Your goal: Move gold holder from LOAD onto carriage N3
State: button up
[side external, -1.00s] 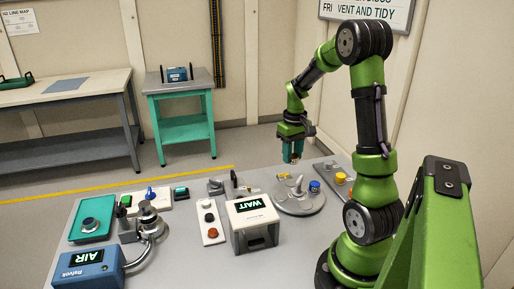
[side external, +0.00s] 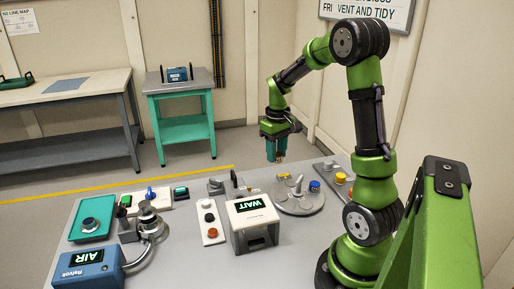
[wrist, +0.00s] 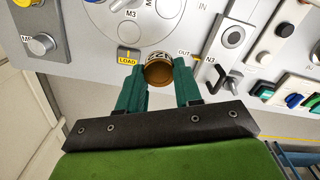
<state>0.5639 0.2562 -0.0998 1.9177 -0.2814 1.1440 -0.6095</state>
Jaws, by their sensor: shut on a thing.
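The gold holder (wrist: 159,72) is a short round cup with dark marks on its rim. In the wrist view it sits between the teal fingertips of my gripper (wrist: 161,80), which is shut on it. In the side view my gripper (side external: 274,154) is raised above the far edge of the bench. The yellow LOAD label (wrist: 128,60) is just left of the holder in the wrist view. Carriage N3 (wrist: 225,44), a grey plate with a dark-centred ring, is to the right, apart from the holder, with its N3 label beside it.
The white WAIT box (side external: 250,228) stands in front. A button strip (side external: 210,238), the blue AIR box (side external: 88,270) and a grey knob (wrist: 41,44) are also on the bench.

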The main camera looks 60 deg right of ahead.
jog(key=w+a+f+n, duration=0.1)
jog(key=w+a+n, duration=0.15)
jog(key=a, duration=0.35)
jog(key=w+a+n, duration=0.2)
jog(key=w+a, duration=0.2)
jog(key=a, duration=0.2)
jog(key=shift+w+d+f, duration=0.1)
jog(key=shift+d+f, duration=0.05)
jog(key=shift+f, duration=1.55)
jog(key=shift+d+f, duration=0.15)
jog(key=shift+f, duration=1.5)
jog(key=shift+f, duration=0.55)
jog(key=o, duration=1.1)
notch_tip(320, 180, up, 17)
jog(key=s+a+r+m+t, duration=0.1)
jog(key=s+a+t, duration=0.1)
jog(key=s+a, duration=0.2)
jog(key=s+a+r+m+t+y, duration=0.1)
jog(key=s+a+t, duration=0.1)
jog(key=s+a, duration=0.2)
jog(key=s+a+r+m+t+y, duration=0.1)
jog(key=s+a+m+t, duration=0.1)
jog(key=s+a, duration=0.3)
jog(key=shift+a+r+t, duration=0.35)
jog(key=shift+a+t, duration=0.25)
jog(key=shift+a, duration=0.2)
